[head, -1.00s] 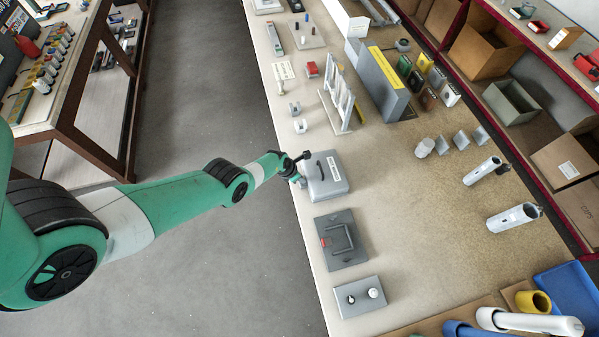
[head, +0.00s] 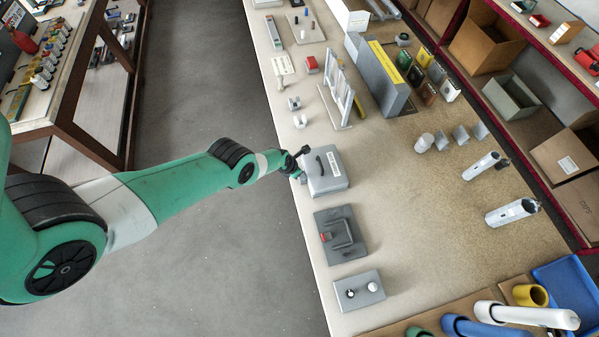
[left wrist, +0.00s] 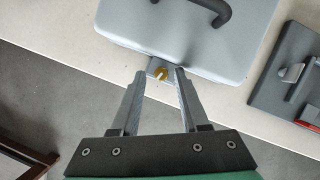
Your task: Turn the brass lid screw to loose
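The grey case (head: 328,181) with a black handle lies on the bench near its left edge. In the left wrist view the case (left wrist: 205,62) fills the top middle. The brass lid screw (left wrist: 160,76) sits on a small grey tab at the case's near edge, with a pale bar across it. My left gripper (left wrist: 161,71) has its two fingers apart, one on each side of the screw, with gaps showing. In the head view my left gripper (head: 301,164) is at the case's left side and hides the screw. My right gripper is not in view.
A dark grey plate fixture (head: 340,257) with a red part and a grey block with knobs (head: 359,292) stand in front of the case. White upright profiles (head: 340,95) stand behind it. The bench to the right of the case is largely clear.

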